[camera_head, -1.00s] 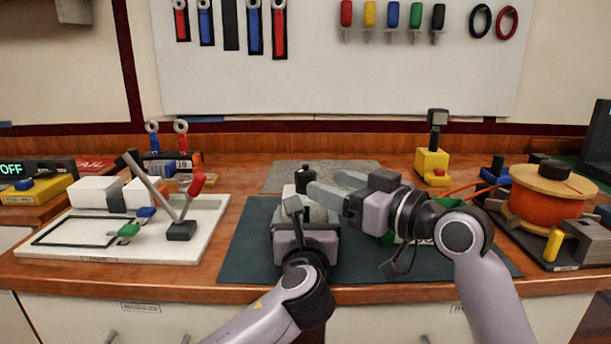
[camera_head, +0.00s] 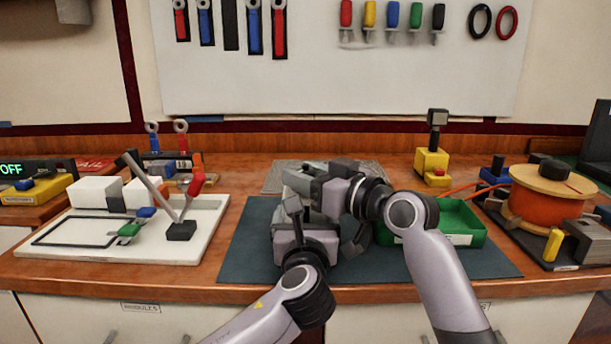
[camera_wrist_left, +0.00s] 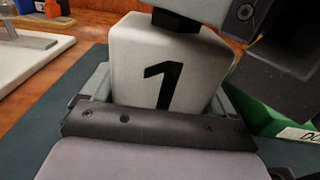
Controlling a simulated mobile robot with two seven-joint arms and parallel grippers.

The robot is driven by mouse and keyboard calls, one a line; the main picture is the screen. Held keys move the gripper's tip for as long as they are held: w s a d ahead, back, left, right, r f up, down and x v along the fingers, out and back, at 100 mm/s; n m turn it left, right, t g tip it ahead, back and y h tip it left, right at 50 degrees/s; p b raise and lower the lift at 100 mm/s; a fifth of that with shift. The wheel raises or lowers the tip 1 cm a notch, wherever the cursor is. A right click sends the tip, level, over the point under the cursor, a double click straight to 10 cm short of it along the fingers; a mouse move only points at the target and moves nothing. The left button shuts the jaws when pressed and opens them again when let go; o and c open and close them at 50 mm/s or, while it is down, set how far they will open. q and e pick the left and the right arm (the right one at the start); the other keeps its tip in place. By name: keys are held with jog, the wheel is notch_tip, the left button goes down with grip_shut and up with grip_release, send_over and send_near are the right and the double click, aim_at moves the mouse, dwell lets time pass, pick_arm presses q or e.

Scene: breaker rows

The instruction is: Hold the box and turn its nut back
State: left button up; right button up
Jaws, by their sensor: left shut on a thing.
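The white box (camera_wrist_left: 135,60) with a black "1" stands upright between the fingers of my left gripper (camera_head: 305,215), above the dark mat. My left gripper is shut on it. In the left wrist view a dark nut (camera_wrist_left: 174,20) sits on top of the box, its upper part hidden by my right gripper. My right gripper (camera_head: 300,178) is directly over the box top, at the nut. Its fingers hide most of the nut and box in the head view, and whether they are closed on the nut cannot be made out.
The dark green mat (camera_head: 245,250) lies under my grippers. A green tray (camera_head: 472,238) is right of them. A white board (camera_head: 75,252) with a red-handled lever stands left. An orange spool (camera_head: 545,200) and a yellow block (camera_head: 432,163) are at the right.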

pick_arm(q)
jog(key=shift+r, duration=0.1)
pick_arm(e)
jog(key=c, duration=0.3)
jog(key=shift+c, duration=0.2)
jog(key=shift+n+g+y, duration=0.5)
jog(key=shift+g, duration=0.1)
jog(key=n+g+y, duration=0.2)
jog(key=g, duration=0.1)
jog(key=shift+w+f+n+g, duration=0.1)
jog(key=shift+f+n+g, duration=0.05)
jog(key=shift+n+g, duration=0.25)
jog(key=shift+n+g+y, duration=0.8)
jog(key=shift+n+g, duration=0.8)
jog(key=shift+g, duration=0.7)
jog(key=shift+n+g, duration=0.4)
jog(key=shift+g, duration=0.3)
jog(key=o, duration=1)
jog(key=shift+c, duration=0.2)
